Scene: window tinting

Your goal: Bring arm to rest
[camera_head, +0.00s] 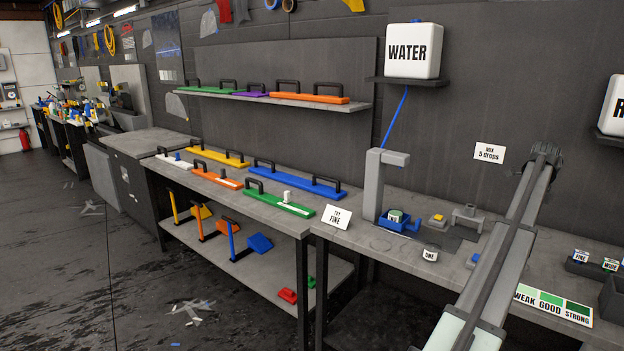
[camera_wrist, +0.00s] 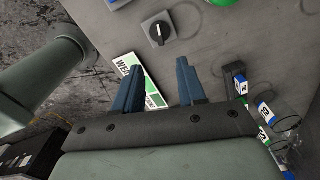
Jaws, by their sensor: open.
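My gripper (camera_wrist: 158,64) shows in the wrist view with its two blue fingers spread apart and nothing between them. It hangs above the grey bench top (camera_wrist: 210,45). The strip card reading WEAK GOOD STRONG (camera_wrist: 152,88) lies partly behind the left finger, and it also shows in the head view (camera_head: 553,303). My arm (camera_head: 515,235) crosses the right side of the head view, from the bottom edge up toward the wall. My gripper cannot be made out in the head view.
A black knob on a grey plate (camera_wrist: 158,29) stands beyond the fingers. Small labelled containers (camera_wrist: 266,112) are close to the right. In the head view, a grey tap stand (camera_head: 374,185) and a blue holder (camera_head: 398,224) stand left of my arm. A white WATER tank (camera_head: 413,50) sits on a wall shelf.

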